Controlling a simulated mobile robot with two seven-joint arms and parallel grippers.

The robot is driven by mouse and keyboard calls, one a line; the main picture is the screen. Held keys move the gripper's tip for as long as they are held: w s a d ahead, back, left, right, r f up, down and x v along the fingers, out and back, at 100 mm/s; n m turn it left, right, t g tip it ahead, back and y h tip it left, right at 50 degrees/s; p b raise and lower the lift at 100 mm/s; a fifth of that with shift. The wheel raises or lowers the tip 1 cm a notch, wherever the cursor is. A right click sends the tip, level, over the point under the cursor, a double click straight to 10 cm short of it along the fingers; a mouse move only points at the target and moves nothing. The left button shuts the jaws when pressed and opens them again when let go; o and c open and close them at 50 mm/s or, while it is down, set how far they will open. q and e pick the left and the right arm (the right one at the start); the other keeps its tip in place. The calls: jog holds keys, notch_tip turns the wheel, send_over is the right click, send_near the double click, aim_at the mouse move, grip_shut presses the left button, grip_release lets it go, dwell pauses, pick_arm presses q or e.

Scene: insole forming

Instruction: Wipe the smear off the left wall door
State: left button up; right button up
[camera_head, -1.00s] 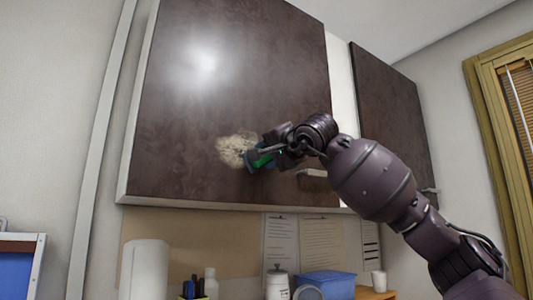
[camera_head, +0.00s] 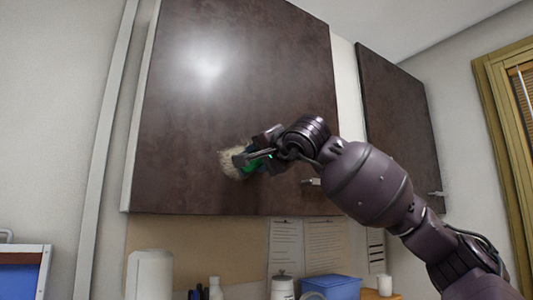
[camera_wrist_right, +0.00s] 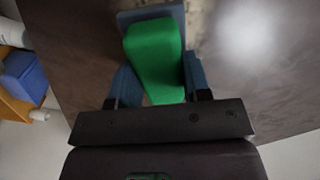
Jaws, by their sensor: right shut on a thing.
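The left wall door (camera_head: 190,120) is a dark brown cabinet door, shut, with a bright light reflection high on it. A pale beige smear (camera_head: 229,164) lies on its lower middle part, partly hidden behind my right gripper (camera_head: 250,160). My right gripper is shut on a green block-shaped wiper (camera_wrist_right: 155,60) with a blue-grey plate at its far end. The plate is at the door over the smear's right part; whether it touches cannot be told. In the right wrist view some smear (camera_wrist_right: 199,18) shows beside the plate. My left gripper is not in view.
A second dark wall door (camera_head: 395,125) is to the right, with a pale strip between. Below are a paper towel roll (camera_head: 150,275), a white jar (camera_head: 282,287), a blue box (camera_head: 331,286) and a white cup (camera_head: 384,284). Papers hang behind them.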

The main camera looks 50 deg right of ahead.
aim_at(238, 151)
jog(key=shift+w+a+p, duration=0.15)
jog(key=shift+a+p, duration=0.2)
jog(key=shift+a, duration=0.05)
jog(key=shift+w+a+p, duration=0.3)
jog(key=shift+a+p, duration=0.35)
jog(key=shift+a, duration=0.1)
jog(key=shift+w+a+p, duration=0.25)
jog(key=shift+a+p, duration=0.35)
jog(key=shift+a, duration=0.1)
jog(key=shift+w+a, duration=0.2)
jog(key=shift+a, duration=0.6)
jog(key=shift+w+a, duration=0.2)
jog(key=shift+a, duration=0.45)
jog(key=shift+w+a, duration=0.2)
jog(key=shift+a, duration=0.4)
jog(key=shift+r, duration=0.85)
jog(key=shift+s+d+b, duration=0.3)
jog(key=shift+d+b, duration=0.05)
jog(key=shift+d, duration=0.65)
jog(key=shift+s+d+b, duration=0.3)
jog(key=shift+d+b, duration=0.05)
jog(key=shift+d, duration=0.6)
jog(key=shift+d, duration=0.2)
